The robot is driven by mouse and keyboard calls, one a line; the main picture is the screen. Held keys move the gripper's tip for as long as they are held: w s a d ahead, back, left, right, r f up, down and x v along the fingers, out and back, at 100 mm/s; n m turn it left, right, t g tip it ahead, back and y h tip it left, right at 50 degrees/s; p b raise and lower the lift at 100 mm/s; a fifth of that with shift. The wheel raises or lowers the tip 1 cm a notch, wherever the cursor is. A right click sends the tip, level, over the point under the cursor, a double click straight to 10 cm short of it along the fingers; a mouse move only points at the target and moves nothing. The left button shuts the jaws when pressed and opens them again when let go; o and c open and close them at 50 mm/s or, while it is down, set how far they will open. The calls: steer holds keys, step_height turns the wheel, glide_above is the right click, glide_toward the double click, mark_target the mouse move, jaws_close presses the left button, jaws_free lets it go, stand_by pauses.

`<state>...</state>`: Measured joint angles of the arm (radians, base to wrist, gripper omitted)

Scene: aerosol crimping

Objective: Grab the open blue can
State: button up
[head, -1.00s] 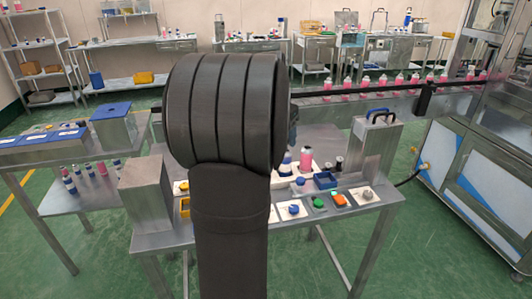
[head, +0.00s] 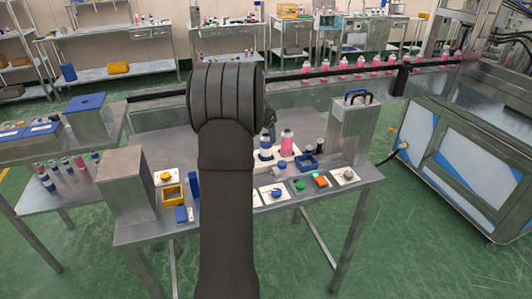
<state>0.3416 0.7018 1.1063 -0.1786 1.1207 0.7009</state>
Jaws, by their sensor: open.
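My gripper (head: 270,122) shows only in part at the right edge of my dark arm, which hides most of it. It is open, just above a small blue can (head: 265,143) in the white holder on the table. A gap or contact between the fingers and this can cannot be made out. I cannot tell from here whether the can's top is open. A pink can (head: 287,143) with a pale top stands just to the right of the blue one.
The metal table (head: 150,232) also carries a steel box (head: 127,183), a yellow tray (head: 172,195), a blue tray (head: 307,163), several buttons and a tall steel housing (head: 351,130) on the right. A conveyor with pink cans (head: 376,60) runs behind.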

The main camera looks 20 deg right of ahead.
mark_target(267, 145)
steer(key=x, duration=0.6)
steer(key=shift+d+f, duration=0.2)
steer(key=shift+d, duration=0.05)
steer(key=shift+s, duration=0.1)
steer(key=c, duration=1.1)
